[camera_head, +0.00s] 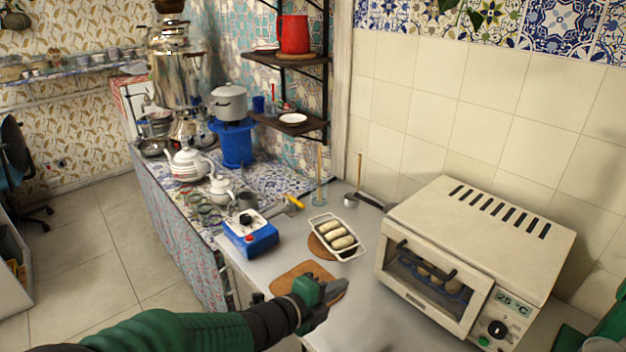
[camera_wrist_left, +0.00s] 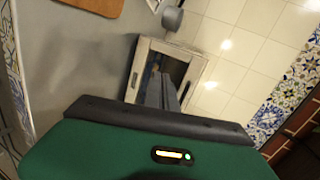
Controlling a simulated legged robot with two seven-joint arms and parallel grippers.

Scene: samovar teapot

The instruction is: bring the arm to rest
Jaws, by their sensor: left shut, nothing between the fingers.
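My left gripper (camera_head: 322,296) is shut and empty. In the head view it hovers over the metal counter, in front of the wooden board (camera_head: 290,279) and left of the white toaster oven (camera_head: 478,250). In the left wrist view its shut fingers (camera_wrist_left: 169,92) point toward the oven (camera_wrist_left: 187,57). The green left arm (camera_head: 170,330) comes in from the lower left. At the lower right of the head view a green part of my right arm (camera_head: 600,325) shows, but its fingers are not visible.
A white tray of rolls (camera_head: 338,238) sits behind the board. A blue device (camera_head: 250,236) stands to the left. White teapots (camera_head: 188,165) and a tall samovar (camera_head: 178,75) stand farther back. Counter (camera_head: 375,320) between the board and oven is clear.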

